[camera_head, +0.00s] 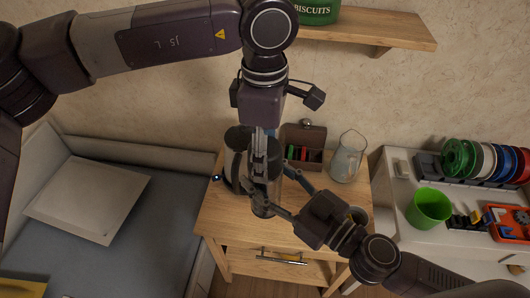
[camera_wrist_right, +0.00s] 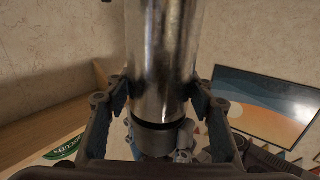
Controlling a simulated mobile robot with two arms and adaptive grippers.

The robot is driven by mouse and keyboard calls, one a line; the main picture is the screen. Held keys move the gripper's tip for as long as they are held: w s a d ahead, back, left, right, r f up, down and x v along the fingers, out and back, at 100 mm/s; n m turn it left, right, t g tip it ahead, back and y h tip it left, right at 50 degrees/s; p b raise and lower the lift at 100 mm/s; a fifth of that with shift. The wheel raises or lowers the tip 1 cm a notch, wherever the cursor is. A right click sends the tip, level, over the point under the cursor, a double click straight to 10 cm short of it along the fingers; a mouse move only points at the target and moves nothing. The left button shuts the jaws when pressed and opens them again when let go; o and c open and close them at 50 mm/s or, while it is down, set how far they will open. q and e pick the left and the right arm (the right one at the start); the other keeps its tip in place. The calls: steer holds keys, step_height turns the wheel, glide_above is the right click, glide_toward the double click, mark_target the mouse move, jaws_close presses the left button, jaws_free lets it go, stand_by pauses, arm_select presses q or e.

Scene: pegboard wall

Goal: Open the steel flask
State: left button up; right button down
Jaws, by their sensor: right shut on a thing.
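The steel flask (camera_wrist_right: 162,50) is a shiny metal cylinder that fills the middle of the right wrist view. A dark band (camera_wrist_right: 158,124) rings its end nearer my left gripper. My right gripper (camera_wrist_right: 162,97) is shut on the flask's body, one finger on each side. In the head view only the flask's lower part (camera_head: 262,208) shows, above the wooden cabinet. My left gripper (camera_head: 261,165) points down over the flask's upper end and hides it. Whether its fingers are closed on the cap is hidden.
The wooden cabinet (camera_head: 226,222) carries a glass jug (camera_head: 347,157), an open box (camera_head: 312,135) and a dark rounded object (camera_head: 236,140) close beside my left gripper. A shelf (camera_head: 400,32) with a green biscuit tin (camera_head: 316,11) is above. A green cup (camera_head: 429,207) stands right.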

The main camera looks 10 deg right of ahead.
arm_select(q)
steer(key=n, duration=0.5)
steer(key=shift+n, duration=0.3)
steer(key=shift+r, duration=0.3)
steer(key=shift+r, duration=0.85)
